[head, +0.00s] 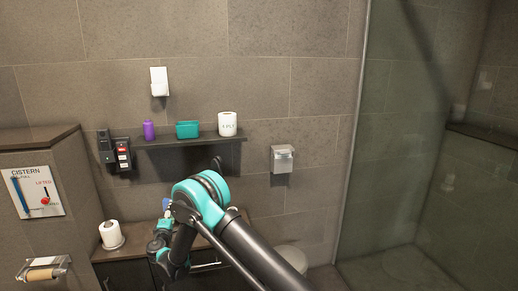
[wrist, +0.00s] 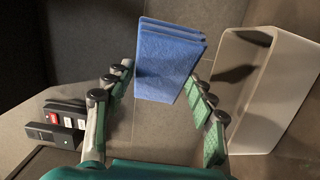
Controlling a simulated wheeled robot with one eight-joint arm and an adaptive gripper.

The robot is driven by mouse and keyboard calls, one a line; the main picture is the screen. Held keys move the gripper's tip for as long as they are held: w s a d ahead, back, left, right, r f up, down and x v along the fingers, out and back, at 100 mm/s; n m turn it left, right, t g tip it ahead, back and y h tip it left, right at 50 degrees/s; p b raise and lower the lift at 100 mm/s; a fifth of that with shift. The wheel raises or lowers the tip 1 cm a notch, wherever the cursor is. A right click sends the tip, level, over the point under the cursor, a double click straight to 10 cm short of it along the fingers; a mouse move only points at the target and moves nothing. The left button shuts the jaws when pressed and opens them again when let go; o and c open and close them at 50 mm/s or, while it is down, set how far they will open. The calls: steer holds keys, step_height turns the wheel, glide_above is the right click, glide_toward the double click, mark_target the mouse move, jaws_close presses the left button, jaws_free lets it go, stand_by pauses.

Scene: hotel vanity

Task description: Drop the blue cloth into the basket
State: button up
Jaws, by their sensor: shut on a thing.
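The blue cloth (wrist: 168,58) is a folded, layered block between the fingers of my gripper (wrist: 163,88) in the wrist view. My gripper is shut on it. The basket (wrist: 262,90) is a white, open-topped bin at the right of the wrist view, beside the cloth. Its visible inside holds only shadow. The cloth is not over the basket's opening in this view. In the head view my arm hides most of the gripper, and a small blue patch shows near the wrist.
Dark wall devices (wrist: 55,124) are at the left of the wrist view. A paper roll (head: 111,234) stands on the counter. A glass screen (head: 352,140) is at right.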

steer(key=shift+f, duration=0.2)
steer(key=o, duration=1.1)
steer(key=shift+s, duration=0.15)
steer(key=s+d, duration=0.1)
steer(key=s, duration=1)
steer(key=shift+s+d+f, duration=0.15)
steer(key=shift+s, duration=0.2)
